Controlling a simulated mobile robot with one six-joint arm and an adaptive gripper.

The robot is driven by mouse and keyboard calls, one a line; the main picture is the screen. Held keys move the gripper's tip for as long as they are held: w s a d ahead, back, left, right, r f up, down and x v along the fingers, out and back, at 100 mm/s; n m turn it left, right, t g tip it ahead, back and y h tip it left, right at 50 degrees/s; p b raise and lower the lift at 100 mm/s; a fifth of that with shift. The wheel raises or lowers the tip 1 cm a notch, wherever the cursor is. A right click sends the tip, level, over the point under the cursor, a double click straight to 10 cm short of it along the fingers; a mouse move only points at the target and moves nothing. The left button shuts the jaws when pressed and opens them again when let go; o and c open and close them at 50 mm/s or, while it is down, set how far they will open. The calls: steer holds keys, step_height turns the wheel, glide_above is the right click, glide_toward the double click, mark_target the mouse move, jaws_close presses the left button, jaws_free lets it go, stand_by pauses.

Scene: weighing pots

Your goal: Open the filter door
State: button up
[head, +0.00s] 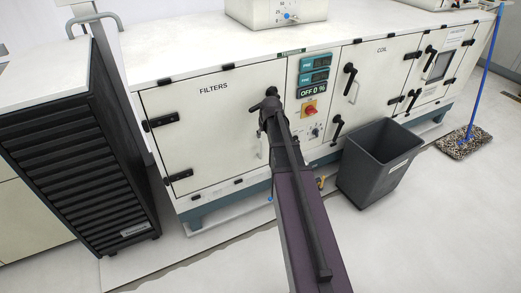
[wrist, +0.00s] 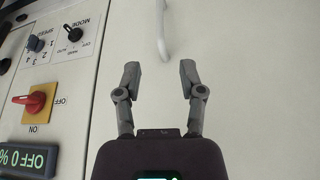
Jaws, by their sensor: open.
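The filter door (head: 215,130) is a white panel marked FILTERS on the left of the long white cabinet, and it looks shut. Black hinges (head: 163,120) sit on its left side. A black latch (head: 271,92) shows at its upper right, just above my gripper (head: 264,122); my arm hides what lies below it. The door's white bar handle (wrist: 162,30) shows in the wrist view, beyond and roughly between my fingertips. My gripper (wrist: 160,76) is open and empty, its fingers spread before the door face, apart from the handle.
A control panel (head: 313,95) with displays and a red switch (wrist: 30,101) is right of the door. A grey bin (head: 380,160) stands on the floor to the right. A black louvred unit (head: 80,150) stands left, close to the hinge side. Floor before the door is clear.

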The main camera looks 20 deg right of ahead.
mark_target(261, 147)
steer(key=shift+b+x, duration=6.1)
steer(key=shift+x, duration=0.6)
steer(key=shift+s, duration=0.1)
